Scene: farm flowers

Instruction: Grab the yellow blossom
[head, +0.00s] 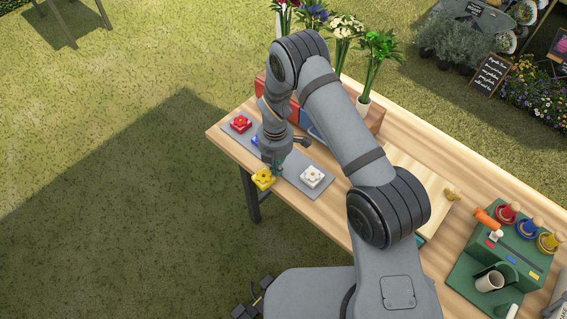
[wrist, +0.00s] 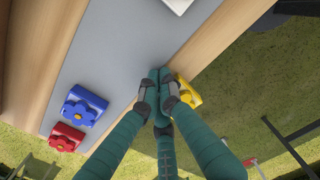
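The yellow blossom (head: 263,179) is a flower shape on a square block at the front edge of the table, partly beyond the grey mat. In the wrist view the yellow blossom (wrist: 189,93) lies just right of my fingertips, partly hidden by a finger, and looks tilted at the table edge. My gripper (head: 278,167) is low over the mat beside it. In the wrist view the fingertips of my gripper (wrist: 159,77) are together, with nothing seen between them. I cannot tell whether a finger touches the block.
The grey mat (wrist: 118,50) also holds a red blossom (head: 240,124), a blue blossom (wrist: 84,106) and a white blossom (head: 312,176). Vases with flowers (head: 375,60) stand behind. A green tool holder (head: 508,262) is at the right. Grass lies below the front edge.

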